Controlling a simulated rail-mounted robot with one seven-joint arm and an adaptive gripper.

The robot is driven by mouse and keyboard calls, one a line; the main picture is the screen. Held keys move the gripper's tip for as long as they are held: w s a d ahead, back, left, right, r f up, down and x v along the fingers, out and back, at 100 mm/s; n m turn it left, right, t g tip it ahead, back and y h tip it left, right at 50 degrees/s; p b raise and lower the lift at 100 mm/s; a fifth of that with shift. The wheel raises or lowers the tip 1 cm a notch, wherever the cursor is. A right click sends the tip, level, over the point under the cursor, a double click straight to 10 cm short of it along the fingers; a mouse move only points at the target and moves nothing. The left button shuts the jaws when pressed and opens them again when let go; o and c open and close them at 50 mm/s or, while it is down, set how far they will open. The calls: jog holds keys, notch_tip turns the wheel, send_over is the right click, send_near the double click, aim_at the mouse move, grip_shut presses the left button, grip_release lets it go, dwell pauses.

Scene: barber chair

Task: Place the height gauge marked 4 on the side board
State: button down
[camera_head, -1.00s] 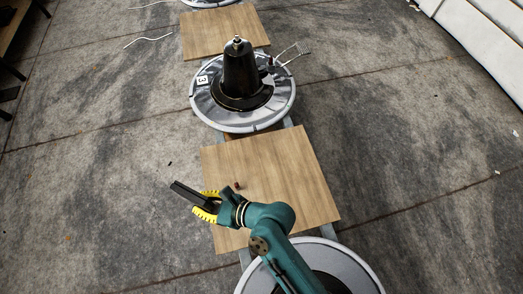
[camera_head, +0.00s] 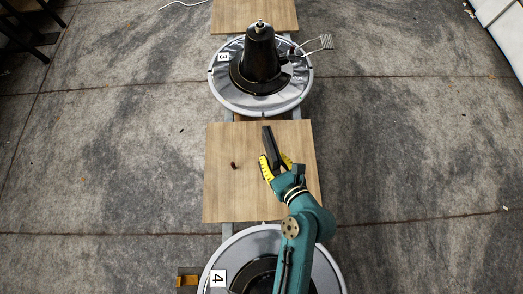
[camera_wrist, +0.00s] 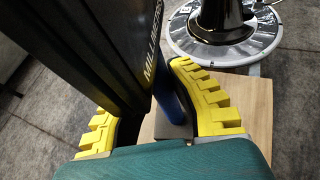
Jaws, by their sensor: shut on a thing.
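My gripper (camera_head: 275,168), with yellow fingers, is shut on a long black height gauge (camera_head: 270,145). In the wrist view the gauge (camera_wrist: 95,45) rises between the fingers with the letters "MILLI..." on it, and part of it is hidden by the gripper. I see no 4 on the gauge itself. In the head view the gripper and gauge are over the right part of a wooden board (camera_head: 225,200). I cannot tell whether the gauge touches it. A round grey base (camera_head: 325,275) with a white 4 label (camera_head: 217,279) is at the bottom, partly behind my arm.
A small dark brown piece (camera_head: 233,165) lies on the board, left of the gripper. Beyond the board stands a round base (camera_head: 225,85) marked 3 with a black cone (camera_head: 261,60) and a wire rack (camera_head: 318,44). Another wooden board (camera_head: 235,15) is farther back. The board's left part is mostly clear.

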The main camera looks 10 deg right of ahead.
jog(key=shift+w+r, duration=0.15)
jog(key=shift+r, duration=0.15)
